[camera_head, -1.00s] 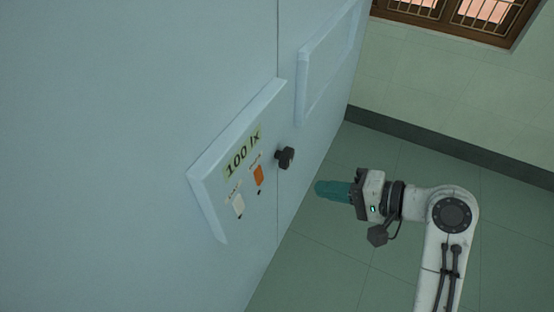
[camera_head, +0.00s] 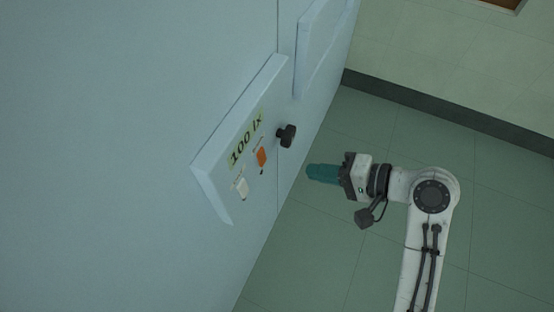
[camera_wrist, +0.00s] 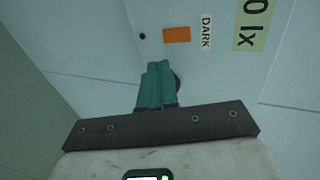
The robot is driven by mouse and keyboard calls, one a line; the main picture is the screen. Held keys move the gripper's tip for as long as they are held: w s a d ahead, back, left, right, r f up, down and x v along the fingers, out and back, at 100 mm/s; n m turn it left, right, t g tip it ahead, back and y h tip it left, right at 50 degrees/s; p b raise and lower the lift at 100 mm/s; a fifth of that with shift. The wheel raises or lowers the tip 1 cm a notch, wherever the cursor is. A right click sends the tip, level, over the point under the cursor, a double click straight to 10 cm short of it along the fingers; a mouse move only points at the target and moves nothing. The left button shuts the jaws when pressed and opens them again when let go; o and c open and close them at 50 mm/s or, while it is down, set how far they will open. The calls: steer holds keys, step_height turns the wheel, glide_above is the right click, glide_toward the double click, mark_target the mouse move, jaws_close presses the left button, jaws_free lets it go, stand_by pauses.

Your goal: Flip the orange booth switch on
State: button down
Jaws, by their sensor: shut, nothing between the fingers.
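In the wrist view the orange switch (camera_wrist: 177,35) lies just beyond the fingertips, beside a "DARK" tag (camera_wrist: 206,31). My gripper (camera_head: 310,171) is shut and empty, its teal fingers pointing at the panel, right of the orange switch and apart from it in the head view. The fingers (camera_wrist: 158,68) also show in the wrist view. I cannot tell the switch's position.
A black knob (camera_head: 287,135) sticks out of the booth wall between the panel and my gripper. A framed raised panel (camera_head: 322,50) is above it. Open green floor (camera_head: 330,240) lies to the right and below.

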mark_target(264, 161)
steer(key=x, duration=0.3)
steer(key=p+x, duration=0.1)
steer(key=x, duration=0.2)
steer(key=r+x, duration=0.1)
steer(key=x, duration=0.3)
steer(key=shift+w+a, duration=0.1)
steer(key=shift+a, duration=0.15)
steer(key=shift+a+y, duration=0.2)
steer(key=shift+y, duration=0.1)
